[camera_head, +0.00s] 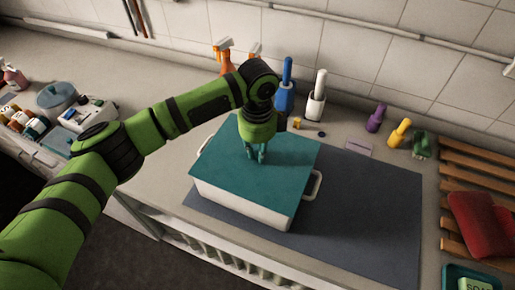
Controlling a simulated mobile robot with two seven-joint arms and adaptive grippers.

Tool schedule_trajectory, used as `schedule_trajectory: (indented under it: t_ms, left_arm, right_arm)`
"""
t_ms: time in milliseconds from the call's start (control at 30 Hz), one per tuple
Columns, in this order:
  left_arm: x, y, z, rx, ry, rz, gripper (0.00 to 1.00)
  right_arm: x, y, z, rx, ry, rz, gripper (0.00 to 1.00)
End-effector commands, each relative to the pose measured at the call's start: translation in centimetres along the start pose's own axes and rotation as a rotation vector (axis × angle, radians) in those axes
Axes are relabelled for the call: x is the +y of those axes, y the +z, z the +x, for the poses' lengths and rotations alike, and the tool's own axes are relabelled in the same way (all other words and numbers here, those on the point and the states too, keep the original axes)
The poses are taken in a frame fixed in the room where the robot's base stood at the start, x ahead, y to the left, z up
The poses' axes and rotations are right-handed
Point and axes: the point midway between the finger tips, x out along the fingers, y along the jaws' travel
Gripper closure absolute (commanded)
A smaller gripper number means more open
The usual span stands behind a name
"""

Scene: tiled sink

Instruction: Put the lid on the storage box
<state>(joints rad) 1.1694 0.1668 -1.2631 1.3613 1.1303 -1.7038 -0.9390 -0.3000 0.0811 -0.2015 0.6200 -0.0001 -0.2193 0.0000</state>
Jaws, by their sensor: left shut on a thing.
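The storage box (235,204) is white with light handles at its ends and stands on a dark grey mat (370,205). The flat teal lid (222,165) lies over the top of the box and appears to cover it. Whether it is fully seated cannot be told. My left gripper (256,155) points down at the lid's middle and is shut on the lid, seemingly by a grip that its fingers hide. My right gripper does not show.
Orange spray bottles (224,57), a blue bottle (285,88) and a white bottle (317,97) stand behind the box. Purple and yellow bottles (399,133) stand further right. A wooden rack (470,160) with a red cloth (482,222) is at right. The mat's right part is clear.

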Motion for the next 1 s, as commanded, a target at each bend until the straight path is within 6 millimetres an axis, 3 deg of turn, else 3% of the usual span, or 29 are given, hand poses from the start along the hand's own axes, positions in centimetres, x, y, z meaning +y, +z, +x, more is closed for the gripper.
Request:
schedule_trajectory:
  t_ms: [1000]
  left_arm:
    - [-0.01,-0.04,0.00,0.001,0.000,0.005,1.00]
  right_arm:
    - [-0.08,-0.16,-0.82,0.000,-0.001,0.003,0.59]
